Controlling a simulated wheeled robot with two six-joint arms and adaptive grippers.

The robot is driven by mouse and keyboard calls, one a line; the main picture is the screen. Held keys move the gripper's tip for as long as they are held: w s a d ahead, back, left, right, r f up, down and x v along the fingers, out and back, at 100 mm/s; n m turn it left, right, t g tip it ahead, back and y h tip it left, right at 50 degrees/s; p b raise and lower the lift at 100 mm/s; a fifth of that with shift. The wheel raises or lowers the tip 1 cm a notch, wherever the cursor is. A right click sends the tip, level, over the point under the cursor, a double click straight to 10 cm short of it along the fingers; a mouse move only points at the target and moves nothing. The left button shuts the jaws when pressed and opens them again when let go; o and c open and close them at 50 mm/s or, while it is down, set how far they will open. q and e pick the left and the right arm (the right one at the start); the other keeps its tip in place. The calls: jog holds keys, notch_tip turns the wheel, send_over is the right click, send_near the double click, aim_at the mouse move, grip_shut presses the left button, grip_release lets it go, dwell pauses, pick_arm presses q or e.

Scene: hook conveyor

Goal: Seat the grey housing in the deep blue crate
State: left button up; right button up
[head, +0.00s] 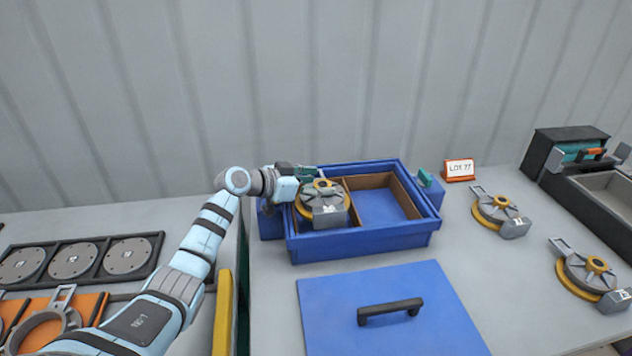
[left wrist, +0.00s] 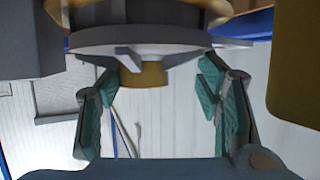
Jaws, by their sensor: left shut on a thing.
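The deep blue crate (head: 362,245) stands open on the table in the head view, with a wood-coloured divider splitting it into two compartments. The grey housing (head: 331,216), with a yellow rim and brass hub, is at the left compartment. I cannot tell whether it rests on the floor there. My left gripper (head: 303,173) reaches in over the crate's back left corner and is shut on the housing. In the left wrist view the housing (left wrist: 145,40) fills the top, with the green-padded fingers (left wrist: 160,100) just below it. The right compartment is empty. My right gripper is out of view.
A blue lid (head: 450,305) with a black handle lies in front of the crate. Two similar housings (head: 497,212) (head: 590,278) lie on the right, near an orange-edged lot sign (head: 459,170). A black tray of discs (head: 50,246) is on the left. A yellow bar (head: 222,315) stands between tables.

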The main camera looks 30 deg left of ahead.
pick_arm(q)
jog(key=shift+f, duration=0.8)
dwell(0.4)
